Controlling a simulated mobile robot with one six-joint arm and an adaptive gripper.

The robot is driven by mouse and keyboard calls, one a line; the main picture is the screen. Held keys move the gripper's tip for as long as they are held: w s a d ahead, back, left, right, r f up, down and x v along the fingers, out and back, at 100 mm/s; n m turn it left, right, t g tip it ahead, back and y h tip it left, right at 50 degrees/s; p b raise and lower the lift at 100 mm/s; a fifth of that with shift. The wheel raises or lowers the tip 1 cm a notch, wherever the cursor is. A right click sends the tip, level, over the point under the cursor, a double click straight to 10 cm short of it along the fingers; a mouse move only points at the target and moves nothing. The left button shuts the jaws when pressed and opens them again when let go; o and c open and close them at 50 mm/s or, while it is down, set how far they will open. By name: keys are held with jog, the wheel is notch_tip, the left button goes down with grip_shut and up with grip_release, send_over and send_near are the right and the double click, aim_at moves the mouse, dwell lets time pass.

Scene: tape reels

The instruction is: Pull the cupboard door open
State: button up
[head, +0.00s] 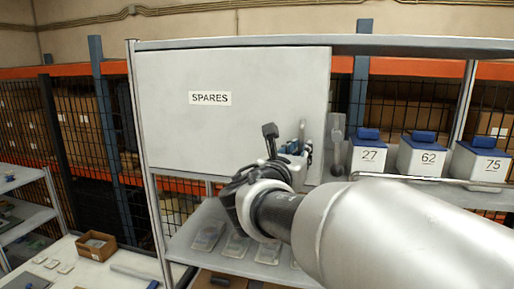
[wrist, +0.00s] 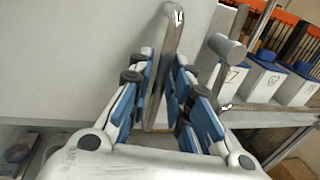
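The cupboard door (head: 235,100) is a flat pale grey panel with a SPARES label (head: 210,98); it looks shut. Its handle, a curved grey metal bar (wrist: 169,50), stands off the door near its right edge. My gripper (wrist: 165,80) is at the handle, with the bar between its two blue-padded fingers. The fingers are apart, and a narrow gap shows on the bar's right side. Contact on the left side cannot be told. In the head view my gripper (head: 288,148) is in front of the door's lower right, and my arm and wrist hide part of the handle.
A grey mallet-shaped object (wrist: 225,55) stands close right of my gripper; it also shows in the head view (head: 335,145). Blue-lidded bins (head: 368,152) line the shelf to the right. A shelf with clear packs (head: 208,235) lies below. A table with a cardboard box (head: 97,246) is at lower left.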

jog(key=shift+w+d, duration=0.25)
jog(key=shift+w, duration=0.1)
grip_shut()
dwell(0.5)
